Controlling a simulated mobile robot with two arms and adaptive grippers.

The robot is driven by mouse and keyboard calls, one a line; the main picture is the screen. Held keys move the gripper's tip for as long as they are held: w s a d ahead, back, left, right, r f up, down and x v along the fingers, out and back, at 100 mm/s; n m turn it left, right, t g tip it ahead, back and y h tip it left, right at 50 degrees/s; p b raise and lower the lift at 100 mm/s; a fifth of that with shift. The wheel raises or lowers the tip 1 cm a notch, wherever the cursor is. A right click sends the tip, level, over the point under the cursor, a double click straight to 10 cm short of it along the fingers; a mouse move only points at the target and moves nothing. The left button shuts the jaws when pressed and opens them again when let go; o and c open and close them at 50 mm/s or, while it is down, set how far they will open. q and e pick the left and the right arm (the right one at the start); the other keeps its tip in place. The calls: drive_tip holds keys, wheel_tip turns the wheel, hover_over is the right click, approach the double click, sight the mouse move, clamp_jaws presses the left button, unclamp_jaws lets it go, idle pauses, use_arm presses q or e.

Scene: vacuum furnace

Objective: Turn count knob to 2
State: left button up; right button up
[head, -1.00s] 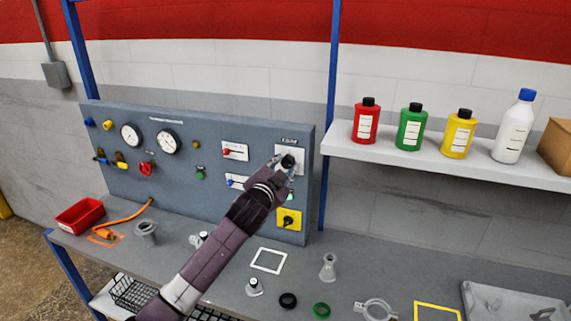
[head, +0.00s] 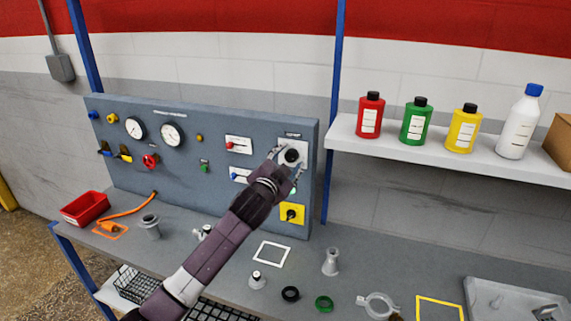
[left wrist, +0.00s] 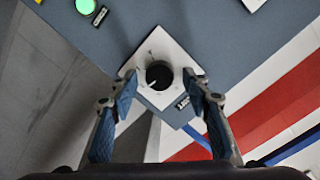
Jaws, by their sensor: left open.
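The count knob (head: 291,156) is a round black knob on a white plate, at the upper right of the grey-blue panel. It also shows in the left wrist view (left wrist: 159,75), on its white plate with a small label beside it. My left gripper (head: 286,163) is open in front of this plate. In the left wrist view its two blue-padded fingers (left wrist: 160,88) stand on either side of the knob, apart from it. I cannot read the knob's setting.
A shelf (head: 440,155) with bottles juts out to the right. Loose parts lie on the bench (head: 225,260).

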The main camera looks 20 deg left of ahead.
use_arm(q)
drive_tip(key=s+r, duration=0.1)
drive_tip(key=s, duration=1)
drive_tip(key=shift+s+a, duration=0.15)
drive_tip(key=shift+s, duration=0.25)
